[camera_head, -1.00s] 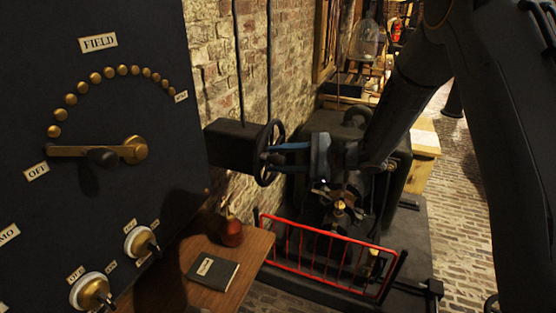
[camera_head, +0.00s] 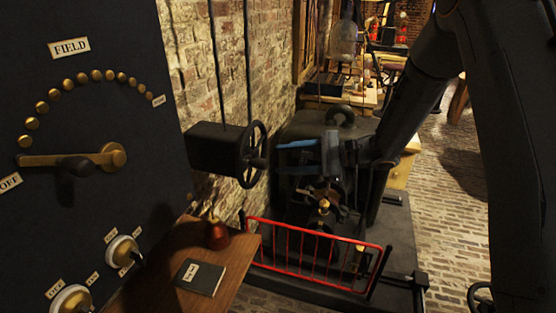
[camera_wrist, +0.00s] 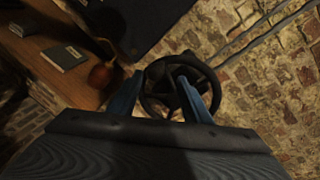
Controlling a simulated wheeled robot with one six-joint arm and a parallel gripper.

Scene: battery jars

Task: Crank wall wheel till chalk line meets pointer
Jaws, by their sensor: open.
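The wall wheel (camera_head: 250,140) is a dark spoked handwheel on the right end of a black box (camera_head: 215,147) on the brick wall. A short knob sticks out on its right side. My gripper (camera_head: 283,157), with blue fingers, is open and empty just right of the wheel, with a small gap between them. In the wrist view the wheel (camera_wrist: 151,104) lies ahead of my gripper (camera_wrist: 162,80), its hub and spokes showing between the two fingers. I cannot make out a chalk line or a pointer in either view.
A dark panel (camera_head: 90,200) with brass studs and a lever stands at the left. A wooden desk (camera_head: 160,275) holds a book (camera_head: 199,277) and a red bottle (camera_head: 217,235). A red railing (camera_head: 310,262) fronts dark machinery below my gripper.

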